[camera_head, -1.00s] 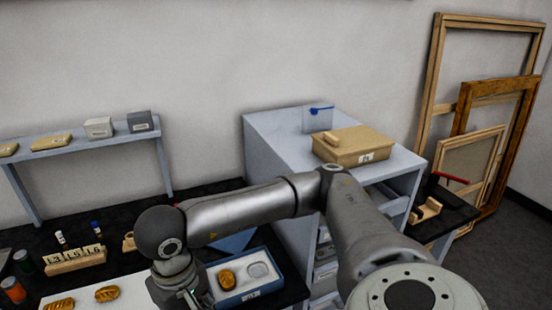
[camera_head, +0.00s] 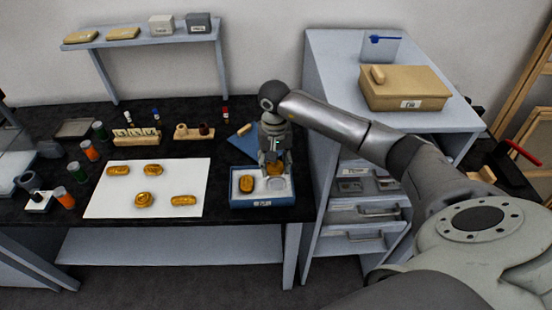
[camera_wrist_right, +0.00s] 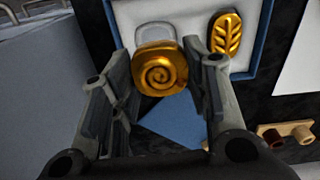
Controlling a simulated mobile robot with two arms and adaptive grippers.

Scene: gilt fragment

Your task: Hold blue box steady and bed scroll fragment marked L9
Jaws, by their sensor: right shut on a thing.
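The blue box (camera_head: 236,203) sits open at the table's front right, with a pale insert. A gold leaf fragment (camera_head: 246,184) lies in its left recess; it also shows in the wrist view (camera_wrist_right: 225,35). My right gripper (camera_head: 274,164) is shut on a gold scroll fragment (camera_wrist_right: 160,68) with a raised spiral. The fragment is over the box beside the pale right recess (camera_head: 279,184), partly hiding it in the wrist view. I cannot read an L9 mark or tell whether the fragment touches the box. My left gripper is not in view.
A white sheet (camera_head: 100,200) with several gold fragments lies left of the box. A blue cloth or sheet (camera_head: 243,141) lies behind the box. A grey drawer cabinet (camera_head: 325,130) stands close on the right, with a tan box (camera_head: 405,92) on top.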

